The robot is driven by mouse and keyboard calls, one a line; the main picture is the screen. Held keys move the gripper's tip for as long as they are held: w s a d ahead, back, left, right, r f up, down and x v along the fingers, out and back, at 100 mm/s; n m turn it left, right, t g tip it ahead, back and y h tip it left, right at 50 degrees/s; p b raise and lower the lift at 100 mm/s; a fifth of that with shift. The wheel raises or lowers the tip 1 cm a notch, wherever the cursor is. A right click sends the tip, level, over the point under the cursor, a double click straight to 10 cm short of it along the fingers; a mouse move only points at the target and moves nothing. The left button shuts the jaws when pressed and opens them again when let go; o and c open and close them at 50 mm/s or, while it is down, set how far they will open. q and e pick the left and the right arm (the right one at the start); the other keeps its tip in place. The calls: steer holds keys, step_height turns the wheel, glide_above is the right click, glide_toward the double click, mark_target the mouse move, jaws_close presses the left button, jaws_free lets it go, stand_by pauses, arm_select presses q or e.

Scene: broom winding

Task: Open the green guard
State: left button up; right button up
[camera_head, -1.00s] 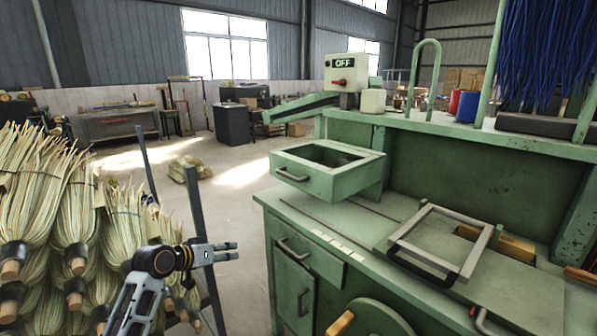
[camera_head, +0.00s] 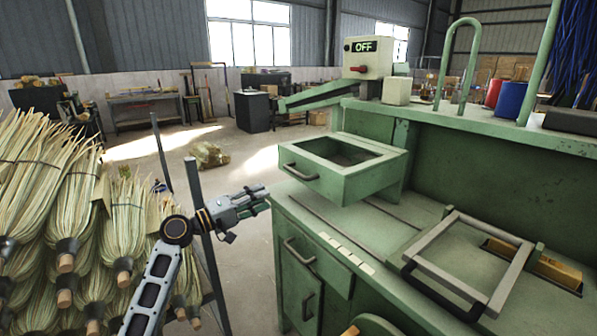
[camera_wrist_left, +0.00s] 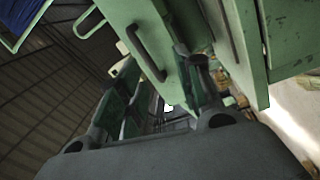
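The green guard, seen as a green open-topped box (camera_head: 341,165) with a dark bar handle (camera_head: 298,171) on its front, sits over the left end of the green machine bench. My left gripper (camera_head: 262,199) is left of the box, a little below its handle and apart from it. In the left wrist view its two fingers (camera_wrist_left: 155,95) stand apart with nothing clearly between them. The box front and handle (camera_wrist_left: 147,53) show just beyond the fingers. My right gripper is not in view.
A tilted grey-green frame with a dark handle (camera_head: 440,290) lies on the bench to the right. A white switch box reading OFF (camera_head: 367,57) stands behind the green box. Broom heads (camera_head: 80,215) are stacked at the left. Open floor (camera_head: 235,165) lies behind my arm.

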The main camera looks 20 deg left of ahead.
mark_target(295, 172)
arm_select(q)
steer(key=shift+w+a+r+n+t, duration=0.1)
steer(key=shift+a+r+n+t, duration=0.1)
steer(key=shift+r+n+t, duration=0.45)
steer(key=shift+a+r+n+t, duration=0.15)
steer(key=shift+r+n, duration=0.2)
steer(key=shift+n, duration=0.6)
steer(key=shift+x, duration=6.9)
steer(key=shift+d, duration=0.15)
steer(key=shift+f, duration=0.1)
jaws_close()
